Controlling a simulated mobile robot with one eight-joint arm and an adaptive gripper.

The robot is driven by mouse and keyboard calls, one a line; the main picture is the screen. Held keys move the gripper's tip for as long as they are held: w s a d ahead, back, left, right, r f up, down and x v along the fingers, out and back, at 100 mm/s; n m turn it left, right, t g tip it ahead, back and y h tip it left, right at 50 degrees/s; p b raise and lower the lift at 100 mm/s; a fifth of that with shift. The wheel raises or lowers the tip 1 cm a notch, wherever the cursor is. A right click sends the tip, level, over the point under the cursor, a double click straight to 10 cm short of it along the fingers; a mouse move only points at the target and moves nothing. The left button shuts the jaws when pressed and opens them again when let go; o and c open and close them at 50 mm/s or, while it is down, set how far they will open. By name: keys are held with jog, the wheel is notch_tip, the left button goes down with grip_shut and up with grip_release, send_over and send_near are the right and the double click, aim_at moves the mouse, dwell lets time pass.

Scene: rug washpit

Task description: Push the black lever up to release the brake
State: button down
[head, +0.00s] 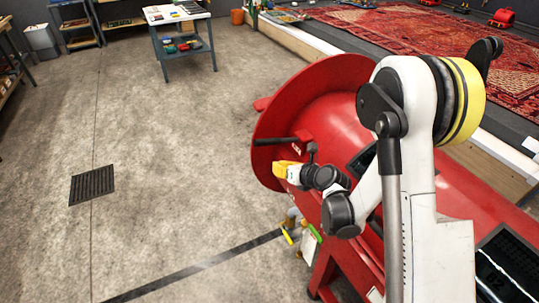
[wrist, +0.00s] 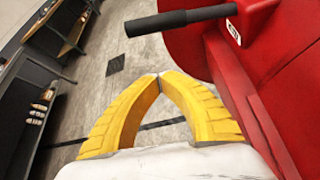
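The black lever (head: 276,141) sticks out to the left from the red machine (head: 330,90) near its big round flange, about level in the head view. My gripper (head: 277,172) has yellow fingers and is just below the lever in that picture, with a gap between them. In the wrist view the two fingertips (wrist: 160,76) meet with nothing between them. The lever (wrist: 180,21) crosses the top of that view, beyond the fingertips and apart from them. Its right end joins the red machine (wrist: 275,60) by a small white label.
A small table (head: 180,30) with coloured items stands at the back. A floor drain (head: 92,185) lies at left. A red patterned rug (head: 420,40) is spread at the back right. Items with yellow and green handles (head: 300,234) hang below my gripper.

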aim_at(279, 141)
jog(key=x, duration=1)
jog(key=r, duration=0.1)
jog(key=r+b, duration=0.1)
jog(key=w+r, duration=0.1)
jog(key=r, duration=0.1)
jog(key=shift+d, duration=0.35)
jog(key=shift+w+r, duration=0.1)
jog(key=shift+r, duration=0.05)
